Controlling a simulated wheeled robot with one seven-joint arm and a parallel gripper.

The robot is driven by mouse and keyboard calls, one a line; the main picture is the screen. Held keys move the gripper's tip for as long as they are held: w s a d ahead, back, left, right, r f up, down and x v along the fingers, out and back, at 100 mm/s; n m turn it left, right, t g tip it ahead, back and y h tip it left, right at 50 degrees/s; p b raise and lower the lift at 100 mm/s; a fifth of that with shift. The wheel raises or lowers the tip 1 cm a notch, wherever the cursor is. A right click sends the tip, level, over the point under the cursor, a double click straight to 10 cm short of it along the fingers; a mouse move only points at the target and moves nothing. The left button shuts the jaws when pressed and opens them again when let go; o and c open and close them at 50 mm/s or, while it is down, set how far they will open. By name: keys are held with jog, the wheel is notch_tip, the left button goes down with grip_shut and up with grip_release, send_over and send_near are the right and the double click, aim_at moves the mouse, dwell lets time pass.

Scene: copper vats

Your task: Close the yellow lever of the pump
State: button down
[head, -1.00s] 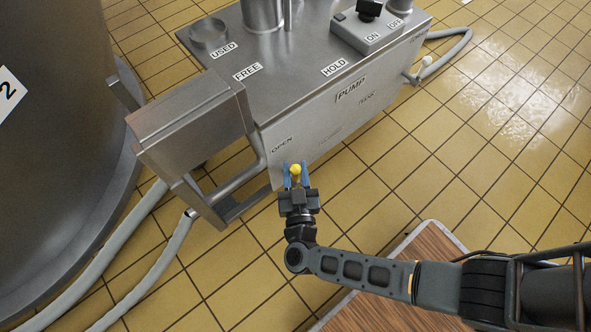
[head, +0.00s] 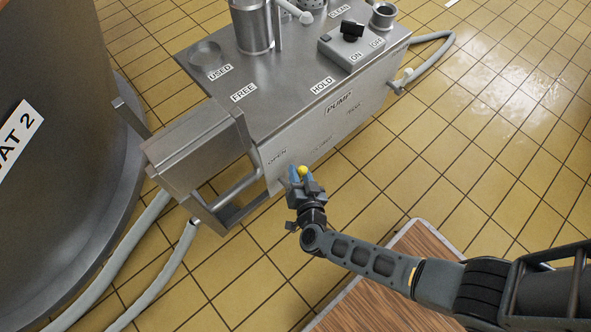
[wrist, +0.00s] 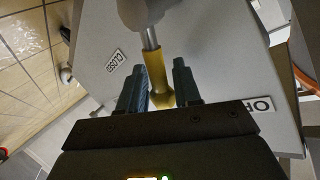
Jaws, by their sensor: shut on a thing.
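The pump (head: 300,150) is a grey metal box with a front panel that carries an OPEN label (head: 277,157). The yellow lever (head: 303,170) shows in the head view only as a round yellow tip. My gripper (head: 297,174) is shut on it, with blue fingers at its sides. In the wrist view the yellow lever (wrist: 156,72) hangs from a grey shaft between my gripper's fingers (wrist: 160,88). It lies between the CLOSED label (wrist: 115,60) and the OPEN label (wrist: 262,105). The fingers hide part of the lever in the head view.
A metal box with a bar handle (head: 195,145) stands left of the lever. Vat 2 (head: 60,170) is at the far left, with grey hoses (head: 125,250) on the tiled floor. A wood-topped surface (head: 385,285) lies below my arm. Floor right of the pump is clear.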

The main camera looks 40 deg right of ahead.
jog(key=shift+s+d+f+m+g+y+p, duration=0.1)
jog(key=shift+d+f+m+g+y+p, duration=0.2)
jog(key=shift+d+m, duration=0.2)
jog(key=shift+d+f+m+g+y+p, duration=0.1)
jog(key=shift+d+f+m+y+p, duration=0.05)
jog(key=shift+d+m+y, duration=0.3)
jog(key=f+m+y+b, duration=0.1)
jog(key=b, duration=0.1)
jog(key=d+f+m+y+b, duration=0.1)
jog(key=f+m+y+b, duration=0.1)
jog(key=d+f+m+y+b, duration=0.1)
jog(key=f+y+b, duration=0.1)
jog(key=shift+m+g+b, duration=0.3)
jog(key=shift+m+g, duration=0.05)
jog(key=shift+g, duration=0.05)
jog(key=shift+y, duration=0.25)
jog(key=c, duration=1.2)
grip_release()
jog(key=shift+o, duration=0.4)
jog(key=shift+a, duration=0.1)
jog(key=p+v, duration=0.2)
jog(key=v, duration=0.5)
jog(key=shift+s+r, duration=0.2)
jog(key=shift+s, duration=0.1)
